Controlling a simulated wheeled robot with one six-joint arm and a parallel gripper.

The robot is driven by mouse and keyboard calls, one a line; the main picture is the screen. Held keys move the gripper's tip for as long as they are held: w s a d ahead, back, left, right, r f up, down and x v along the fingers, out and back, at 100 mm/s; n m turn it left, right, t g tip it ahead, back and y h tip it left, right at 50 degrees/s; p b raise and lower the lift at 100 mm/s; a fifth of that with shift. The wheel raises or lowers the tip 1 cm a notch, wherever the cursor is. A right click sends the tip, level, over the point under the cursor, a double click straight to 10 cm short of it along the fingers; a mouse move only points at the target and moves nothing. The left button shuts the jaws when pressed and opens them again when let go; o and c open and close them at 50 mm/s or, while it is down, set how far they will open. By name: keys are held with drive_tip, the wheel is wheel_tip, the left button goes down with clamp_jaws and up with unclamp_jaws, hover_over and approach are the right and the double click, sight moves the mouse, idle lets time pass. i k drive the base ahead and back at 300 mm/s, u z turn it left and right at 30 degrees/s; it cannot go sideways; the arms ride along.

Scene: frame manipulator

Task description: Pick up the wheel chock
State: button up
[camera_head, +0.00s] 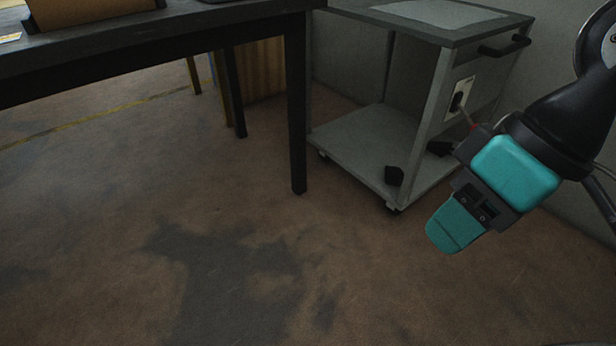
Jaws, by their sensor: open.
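A small black block (394,176), which looks like the wheel chock, shows at the front corner of the grey cart's lower shelf. I cannot tell whether it rests on the shelf or stands against it. A second dark piece (440,148) lies to its right behind the cart's post; its shape is unclear. My gripper (456,226), with teal pads, hangs at the right, in front of the cart and apart from both dark pieces. It points down and to the left. It is open, and I see nothing held in it.
The grey cart (350,140) stands on small casters, with a handle (504,45) at its upper right. A dark table (150,42) with black legs stands at the upper left. A wall is behind the cart. The brown, stained floor (220,260) is clear in front.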

sight(395, 176)
drive_tip(key=u, duration=0.5)
drive_tip(key=i, duration=1)
